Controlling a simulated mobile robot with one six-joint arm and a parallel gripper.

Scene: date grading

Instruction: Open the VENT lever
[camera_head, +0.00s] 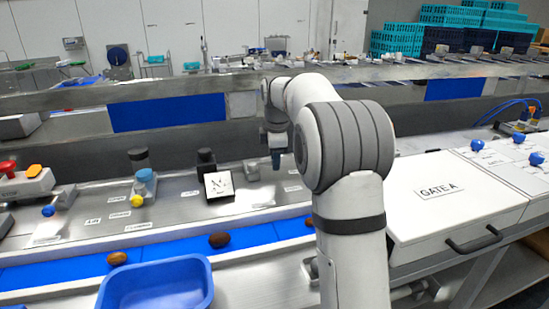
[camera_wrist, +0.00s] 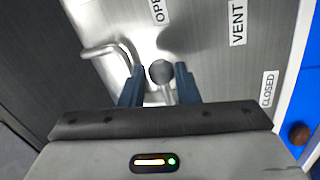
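The VENT lever shows in the wrist view as a dark round knob (camera_wrist: 160,73) on a short metal stem. A VENT label (camera_wrist: 238,22), a partly cut-off OPEN label (camera_wrist: 160,10) and a CLOSED label (camera_wrist: 268,88) lie on the panel to its upper right and right. My gripper (camera_wrist: 161,78) is open, its two dark fingers on either side of the knob with slim gaps; I cannot tell whether either touches. In the head view my gripper (camera_head: 277,158) points down over the steel panel; the lever cannot be made out there.
A bent metal handle (camera_wrist: 105,50) stands left of the knob. A blue belt (camera_head: 170,247) carries dates past a blue bin (camera_head: 155,285). The GATE A cover (camera_head: 455,205) is at right.

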